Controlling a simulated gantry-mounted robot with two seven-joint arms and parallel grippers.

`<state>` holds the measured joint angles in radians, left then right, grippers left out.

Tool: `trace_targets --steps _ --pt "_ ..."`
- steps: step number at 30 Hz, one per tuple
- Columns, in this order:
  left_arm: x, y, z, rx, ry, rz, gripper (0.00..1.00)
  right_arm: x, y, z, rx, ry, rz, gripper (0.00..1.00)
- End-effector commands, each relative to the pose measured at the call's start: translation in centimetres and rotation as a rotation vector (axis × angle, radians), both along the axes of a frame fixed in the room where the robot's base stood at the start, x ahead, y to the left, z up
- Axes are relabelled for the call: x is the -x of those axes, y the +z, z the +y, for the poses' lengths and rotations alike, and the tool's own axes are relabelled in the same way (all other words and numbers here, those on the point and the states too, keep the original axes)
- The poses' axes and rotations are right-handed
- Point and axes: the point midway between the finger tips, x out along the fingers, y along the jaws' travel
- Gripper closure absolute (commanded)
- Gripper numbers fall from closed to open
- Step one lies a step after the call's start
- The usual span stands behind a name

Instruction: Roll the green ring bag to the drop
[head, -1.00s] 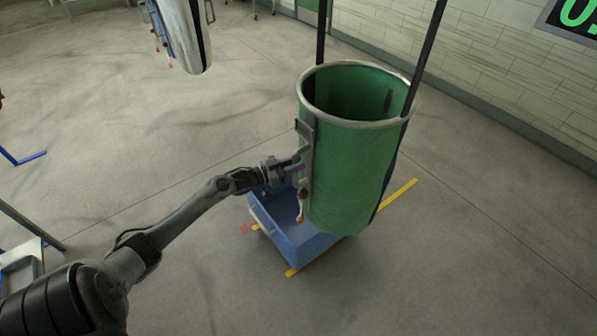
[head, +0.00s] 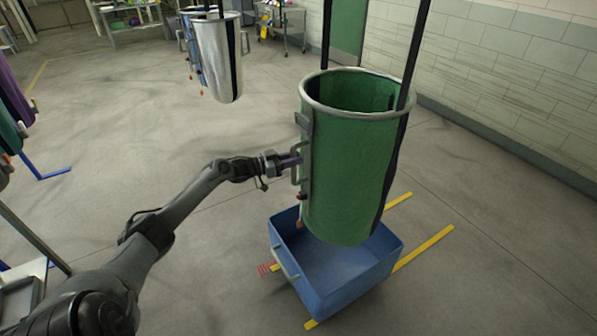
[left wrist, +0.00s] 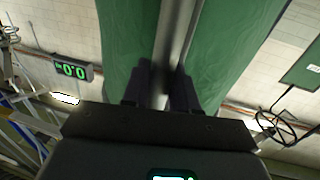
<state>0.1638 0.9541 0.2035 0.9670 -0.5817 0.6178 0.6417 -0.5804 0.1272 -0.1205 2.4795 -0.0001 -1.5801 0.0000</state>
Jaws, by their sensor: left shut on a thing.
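The green ring bag (head: 345,175) hangs upright from black straps, with a metal ring around its open top. Its lower end is over the back part of a blue bin (head: 335,280) on the floor. My left gripper (head: 297,161) is shut on the handle (head: 306,160) at the bag's left side. In the left wrist view the two fingers (left wrist: 163,88) close around the grey handle bar (left wrist: 176,45), with green cloth behind it. The bag's inside bottom is hidden. My right gripper is not in view.
Yellow floor tape (head: 424,247) marks the area around the bin. A silver bag (head: 219,60) hangs behind to the left, and purple and green bags (head: 12,100) hang at the left edge. Open floor lies between.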

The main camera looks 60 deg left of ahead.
Motion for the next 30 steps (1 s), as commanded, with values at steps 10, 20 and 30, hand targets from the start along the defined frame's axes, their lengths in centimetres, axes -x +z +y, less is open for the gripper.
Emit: trace_targets --steps 10,20,30 --pt "-0.04 -0.05 0.98 0.001 -0.002 0.001 1.00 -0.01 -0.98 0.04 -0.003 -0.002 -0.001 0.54" --pt "-0.04 -0.06 0.93 0.001 -0.002 0.001 0.60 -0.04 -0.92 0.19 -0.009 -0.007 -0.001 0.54" --pt "0.00 -0.02 0.93 0.001 -0.002 0.000 0.54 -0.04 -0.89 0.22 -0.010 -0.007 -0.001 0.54"
